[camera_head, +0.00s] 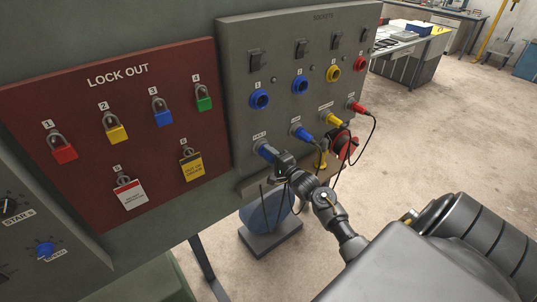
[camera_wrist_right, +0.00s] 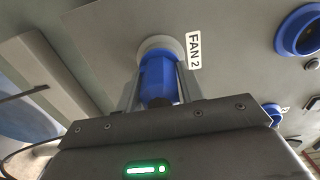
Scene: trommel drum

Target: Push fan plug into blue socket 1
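The blue fan plug (camera_head: 266,151) sits in its holder at the lower left of the grey socket panel. In the right wrist view the plug (camera_wrist_right: 159,77) stands in a pale ring beside a "FAN 2" label. My right gripper (camera_head: 284,160) is at this plug. Its fingers (camera_wrist_right: 160,88) lie close along both sides of the plug and look shut on it. Blue socket 1 (camera_head: 259,99) is above the plug, and its opening looks empty. A blue socket also shows at the upper right of the right wrist view (camera_wrist_right: 301,30). My left gripper is not in view.
Another blue plug (camera_head: 303,134), a yellow plug (camera_head: 333,119) and a red plug (camera_head: 357,107) with dark cables are to the right. Blue socket 2 (camera_head: 300,85) is beside socket 1. A red lockout board (camera_head: 85,110) with padlocks is on the left.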

